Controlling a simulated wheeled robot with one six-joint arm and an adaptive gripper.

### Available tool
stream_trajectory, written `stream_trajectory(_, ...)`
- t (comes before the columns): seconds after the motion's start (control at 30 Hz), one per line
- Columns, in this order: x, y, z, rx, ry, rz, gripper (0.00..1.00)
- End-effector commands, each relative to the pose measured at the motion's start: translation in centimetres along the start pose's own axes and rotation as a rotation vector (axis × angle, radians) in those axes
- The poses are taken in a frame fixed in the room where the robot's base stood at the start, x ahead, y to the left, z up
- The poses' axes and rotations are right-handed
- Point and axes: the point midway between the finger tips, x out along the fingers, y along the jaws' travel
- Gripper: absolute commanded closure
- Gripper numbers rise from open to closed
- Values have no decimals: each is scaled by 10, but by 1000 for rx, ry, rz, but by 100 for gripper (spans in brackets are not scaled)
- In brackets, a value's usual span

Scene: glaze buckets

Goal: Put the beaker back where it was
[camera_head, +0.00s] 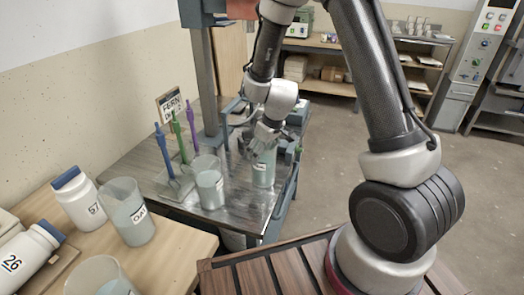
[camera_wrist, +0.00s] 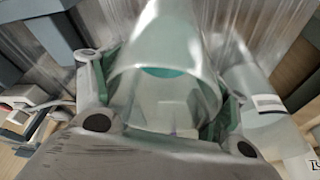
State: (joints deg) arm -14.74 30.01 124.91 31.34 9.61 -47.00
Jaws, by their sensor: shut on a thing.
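My gripper (camera_head: 268,135) is on the far right part of the grey metal table (camera_head: 235,222) in the head view. It is shut on a clear beaker (camera_head: 263,170) with a pale label and greenish-grey contents. In the wrist view the held beaker (camera_wrist: 165,85) stands between both fingers, its rim towards the camera. From these views I cannot tell whether its base touches the table. A second clear beaker (camera_head: 209,188) with similar contents stands just left of it; a labelled clear vessel also shows at the right of the wrist view (camera_wrist: 255,100).
Blue, green and purple tools (camera_head: 178,140) stand upright on the metal table, near a small sign (camera_head: 170,104) and a grey post (camera_head: 205,80). On the wooden table are a beaker marked OAT (camera_head: 130,218), white bottles marked 57 (camera_head: 78,200) and 26 (camera_head: 25,257), and another beaker (camera_head: 97,280).

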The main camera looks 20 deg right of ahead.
Motion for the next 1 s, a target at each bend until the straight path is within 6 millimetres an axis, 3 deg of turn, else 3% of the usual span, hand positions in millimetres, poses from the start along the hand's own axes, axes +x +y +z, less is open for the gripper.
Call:
stream_trajectory(0.03,1,0,0,0,0,0,23)
stream_trajectory(0.13,0,0,0,0,0,0,5)
stream_trajectory(0.57,-4,0,-1,-1,1,1,5)
stream_trajectory(0.67,-16,0,-2,-2,4,1,5)
stream_trajectory(1.0,-91,0,-2,0,5,2,5)
